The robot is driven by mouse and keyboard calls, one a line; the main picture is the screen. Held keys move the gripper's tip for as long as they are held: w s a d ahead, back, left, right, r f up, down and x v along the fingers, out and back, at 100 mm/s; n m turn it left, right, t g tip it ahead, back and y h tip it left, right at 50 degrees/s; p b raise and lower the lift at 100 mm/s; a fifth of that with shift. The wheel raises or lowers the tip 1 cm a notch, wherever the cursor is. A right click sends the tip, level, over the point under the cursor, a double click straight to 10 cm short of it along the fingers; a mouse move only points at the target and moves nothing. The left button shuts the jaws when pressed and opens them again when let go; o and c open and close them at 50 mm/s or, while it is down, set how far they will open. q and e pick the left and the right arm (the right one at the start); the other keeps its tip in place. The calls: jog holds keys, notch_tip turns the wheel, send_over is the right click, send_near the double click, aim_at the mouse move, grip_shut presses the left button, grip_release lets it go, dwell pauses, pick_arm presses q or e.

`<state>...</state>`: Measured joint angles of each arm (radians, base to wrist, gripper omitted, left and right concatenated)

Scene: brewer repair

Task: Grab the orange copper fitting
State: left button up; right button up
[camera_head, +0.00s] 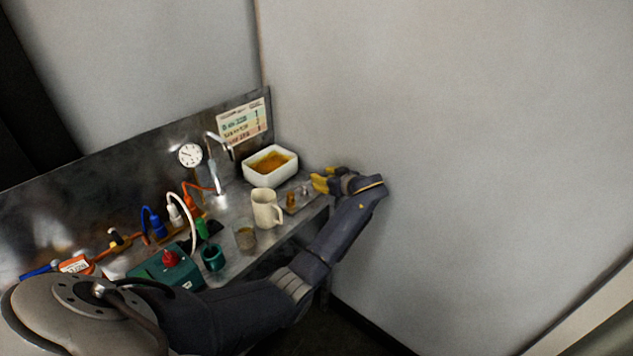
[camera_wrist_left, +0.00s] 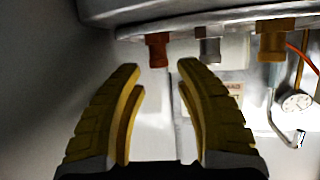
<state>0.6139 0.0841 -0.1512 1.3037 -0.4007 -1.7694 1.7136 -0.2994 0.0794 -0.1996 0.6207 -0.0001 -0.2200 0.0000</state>
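My left gripper (camera_head: 320,182) is at the right end of the metal bench, beside a small row of fittings. In the left wrist view its yellow fingers (camera_wrist_left: 158,70) are apart with nothing between them. The reddish-orange copper fitting (camera_wrist_left: 158,48) shows just beyond the gap between the fingertips, apart from them. A silver fitting (camera_wrist_left: 209,50) and a brass-yellow fitting (camera_wrist_left: 272,45) stand in line to its right. In the head view the brass fitting (camera_head: 290,199) and the silver one (camera_head: 304,190) show; the copper one is not clearly visible near the fingers. My right gripper is not in view.
A white tub (camera_head: 287,173) of orange-brown contents stands behind the fittings. A cream mug (camera_head: 265,208) and a glass (camera_head: 245,238) stand left of them. A dial gauge (camera_head: 190,154) and a bent pipe are at the back panel. A plain wall is to the right.

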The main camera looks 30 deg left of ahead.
pick_arm(q)
jog(key=shift+x, duration=2.1)
jog(key=shift+w, duration=0.1)
jog(key=shift+c, duration=0.4)
grip_shut()
